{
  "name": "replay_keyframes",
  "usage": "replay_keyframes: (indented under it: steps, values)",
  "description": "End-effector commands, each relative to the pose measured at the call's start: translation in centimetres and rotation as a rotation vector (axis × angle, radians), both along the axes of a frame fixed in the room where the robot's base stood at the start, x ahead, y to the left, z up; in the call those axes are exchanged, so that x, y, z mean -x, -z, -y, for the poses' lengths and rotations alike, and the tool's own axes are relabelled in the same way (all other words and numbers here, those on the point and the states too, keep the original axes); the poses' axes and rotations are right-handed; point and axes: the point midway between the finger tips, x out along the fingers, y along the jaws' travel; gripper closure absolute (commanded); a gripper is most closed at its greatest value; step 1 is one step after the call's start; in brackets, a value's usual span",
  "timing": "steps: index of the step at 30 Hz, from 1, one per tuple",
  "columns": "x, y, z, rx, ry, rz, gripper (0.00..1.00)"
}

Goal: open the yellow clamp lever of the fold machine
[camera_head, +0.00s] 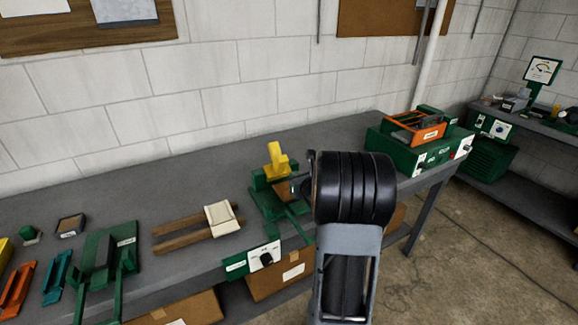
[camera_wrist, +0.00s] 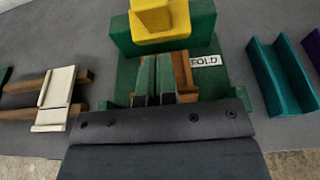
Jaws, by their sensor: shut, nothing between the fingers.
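The fold machine is a green machine (camera_head: 265,200) on the bench, with a "FOLD" label (camera_wrist: 206,60) in the wrist view. Its yellow clamp lever (camera_head: 278,160) stands up at the back of the machine. In the wrist view the yellow lever (camera_wrist: 160,18) sits at the top, on a green block, cut off by the frame edge. My gripper (camera_wrist: 160,98) is shut and empty, in front of the lever and apart from it in the picture. A brown piece (camera_wrist: 185,75) lies beside the fingers. In the head view my arm hides most of the gripper.
Wooden rails with a cream piece (camera_head: 221,218) lie left of the machine. A teal channel (camera_wrist: 280,78) lies to its right in the wrist view. A green unit with an orange tray (camera_head: 418,128) stands farther right on the bench. The bench behind the machine is clear up to the wall.

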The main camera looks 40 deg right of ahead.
Motion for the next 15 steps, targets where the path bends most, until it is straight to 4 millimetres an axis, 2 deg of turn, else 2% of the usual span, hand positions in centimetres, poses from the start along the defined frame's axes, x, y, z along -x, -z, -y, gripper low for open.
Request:
replay_keyframes:
  steps: [2,6,15]
  values:
    - [-1.3,0.0,0.1,0.0,-0.002,0.0,1.0]
    - [-2.8,-1.2,0.3,0.001,-0.001,0.0,1.0]
    - [-4.2,-1.8,0.5,0.001,0.0,0.0,1.0]
